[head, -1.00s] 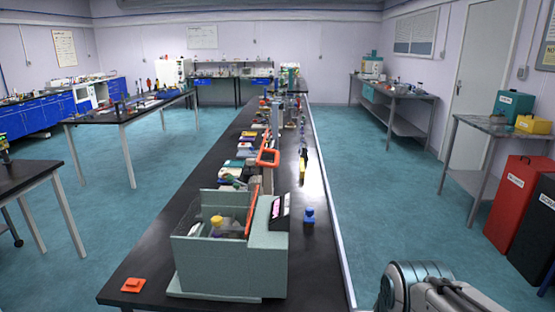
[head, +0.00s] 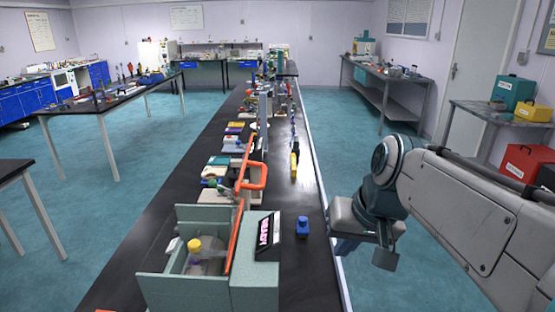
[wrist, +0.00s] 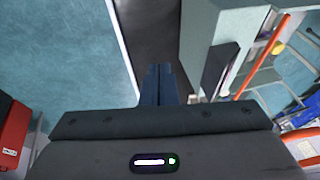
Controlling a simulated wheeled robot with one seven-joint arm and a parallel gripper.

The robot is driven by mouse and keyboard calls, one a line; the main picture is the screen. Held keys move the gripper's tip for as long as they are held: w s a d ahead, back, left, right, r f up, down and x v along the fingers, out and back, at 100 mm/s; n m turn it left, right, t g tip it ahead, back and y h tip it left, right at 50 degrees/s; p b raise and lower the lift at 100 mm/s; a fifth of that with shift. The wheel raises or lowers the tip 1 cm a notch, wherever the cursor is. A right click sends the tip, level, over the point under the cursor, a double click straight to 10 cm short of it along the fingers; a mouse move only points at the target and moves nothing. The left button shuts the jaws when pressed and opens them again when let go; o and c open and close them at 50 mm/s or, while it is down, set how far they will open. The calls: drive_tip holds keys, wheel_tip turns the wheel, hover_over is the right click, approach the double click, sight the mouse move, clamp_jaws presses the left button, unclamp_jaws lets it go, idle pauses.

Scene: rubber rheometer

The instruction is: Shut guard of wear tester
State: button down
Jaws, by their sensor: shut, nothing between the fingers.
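The wear tester (head: 255,285) is a grey-green box at the near end of the long black bench, with an open-topped compartment on its left and a lit display on its right. Its orange-edged guard (head: 240,215) stands raised, with a loop handle (head: 253,178) near its top; the compartment is uncovered. In the wrist view, the tester (wrist: 205,35) is at upper right and part of the orange guard (wrist: 262,55) shows. My gripper (head: 347,246) is right of the tester, beyond the bench edge and apart from it. Its fingers (wrist: 157,85) are together and empty.
A blue-capped bottle (head: 302,228) stands on the bench between tester and gripper. Several small items line the bench behind the tester. Aisle floor is free.

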drive_tip(key=w+a+r+n+t+y+p, duration=0.1)
drive_tip(key=w+a+r+y, duration=0.15)
drive_tip(key=r, duration=0.65)
drive_tip(key=w+a+r+y+p, duration=0.1)
drive_tip(key=w+r, duration=0.2)
drive_tip(key=r, duration=0.5)
drive_tip(key=a+r+p+x, duration=0.1)
drive_tip(key=a+x, duration=0.1)
drive_tip(key=x, duration=0.9)
drive_tip(key=shift+a+p, duration=0.35)
drive_tip(key=shift+p, duration=0.05)
drive_tip(key=shift+w+r+h, duration=0.1)
drive_tip(key=shift+r+h, duration=0.05)
drive_tip(key=shift+h, duration=0.1)
